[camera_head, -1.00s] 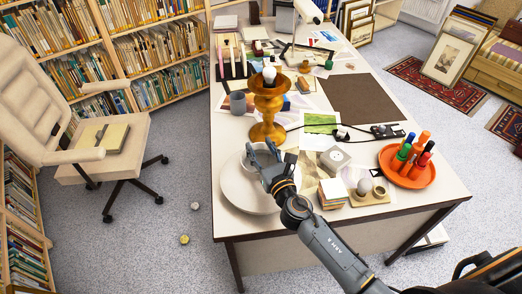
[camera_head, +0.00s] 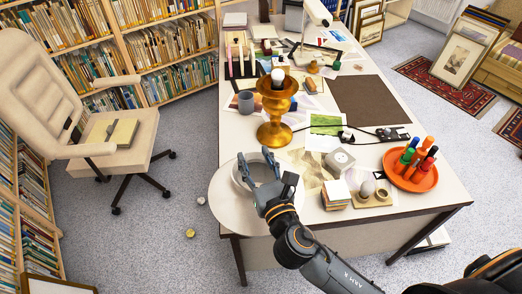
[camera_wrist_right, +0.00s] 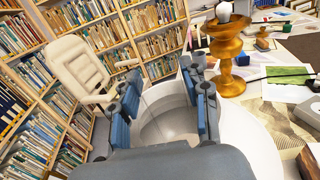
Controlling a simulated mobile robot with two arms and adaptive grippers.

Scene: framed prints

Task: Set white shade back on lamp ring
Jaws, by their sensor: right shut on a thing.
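The white shade (camera_head: 226,217) is a wide, pale cone with a round opening, at the near left corner of the desk. Its rim reaches past the desk's left edge. My right gripper (camera_head: 257,160) is shut on the wall around its opening. In the right wrist view, the shade (camera_wrist_right: 245,140) shows between and beyond the fingers (camera_wrist_right: 165,100). The golden lamp (camera_head: 276,132) stands upright behind it, with a white bulb (camera_head: 278,77) above its top dish; it also shows in the wrist view (camera_wrist_right: 228,45). I cannot make out a separate ring. My left gripper is not in view.
An orange tray (camera_head: 424,182) with several bottles, a paper stack (camera_head: 336,190) and a cable lie to the right. A beige chair (camera_head: 115,140) stands left of the desk.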

